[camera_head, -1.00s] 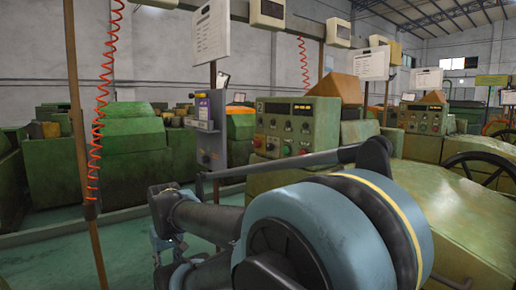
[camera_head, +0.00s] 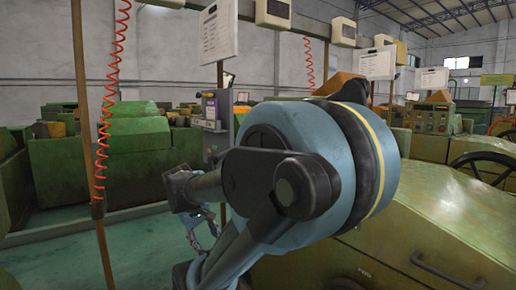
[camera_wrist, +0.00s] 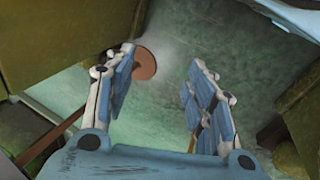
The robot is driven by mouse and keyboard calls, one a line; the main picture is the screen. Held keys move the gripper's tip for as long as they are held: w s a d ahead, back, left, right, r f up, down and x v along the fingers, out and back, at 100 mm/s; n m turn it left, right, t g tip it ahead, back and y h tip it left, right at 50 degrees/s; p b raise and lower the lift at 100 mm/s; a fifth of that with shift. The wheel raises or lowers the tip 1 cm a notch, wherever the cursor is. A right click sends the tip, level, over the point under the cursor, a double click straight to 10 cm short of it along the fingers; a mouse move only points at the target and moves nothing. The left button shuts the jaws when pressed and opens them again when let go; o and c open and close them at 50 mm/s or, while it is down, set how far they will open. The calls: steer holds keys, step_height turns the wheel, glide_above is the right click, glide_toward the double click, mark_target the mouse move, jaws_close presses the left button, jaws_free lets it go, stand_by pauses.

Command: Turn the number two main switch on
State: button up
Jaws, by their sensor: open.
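A grey switch box (camera_head: 225,125) with a purple and yellow label stands on a post left of centre in the head view. Its lower front is partly covered by my arm, and I cannot make out a switch handle or its position. The green machine's control panel, marked 2 in the earlier view, is hidden behind my arm. My gripper (camera_head: 200,232) hangs low, left of and below the box, apart from it. In the wrist view my gripper (camera_wrist: 160,65) is open and empty, its two fingers apart over the green floor.
A brown post (camera_head: 88,130) with a coiled red cable (camera_head: 113,90) stands at the left. A green machine cover (camera_head: 430,225) fills the lower right, with a black handwheel (camera_head: 485,168) beyond. A round brown disc (camera_wrist: 144,63) shows beyond the left finger. Green floor (camera_head: 80,220) lies open at left.

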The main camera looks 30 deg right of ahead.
steer(key=w+d+r+n+g+h, duration=0.2)
steer(key=w+d+r+g+h, duration=0.1)
steer(key=w+d+r+h, duration=0.65)
steer(key=w+d+r+n+g+h, duration=0.25)
steer(key=w+d+r+h, duration=0.45)
steer(key=w+r, duration=0.5)
steer(key=w+x, duration=0.1)
steer(key=x, duration=1.5)
steer(key=shift+d, duration=0.5)
steer(key=shift+w+r+h, duration=0.1)
steer(key=shift+r+h, duration=0.05)
steer(key=shift+h, duration=0.1)
steer(key=c, duration=1.1)
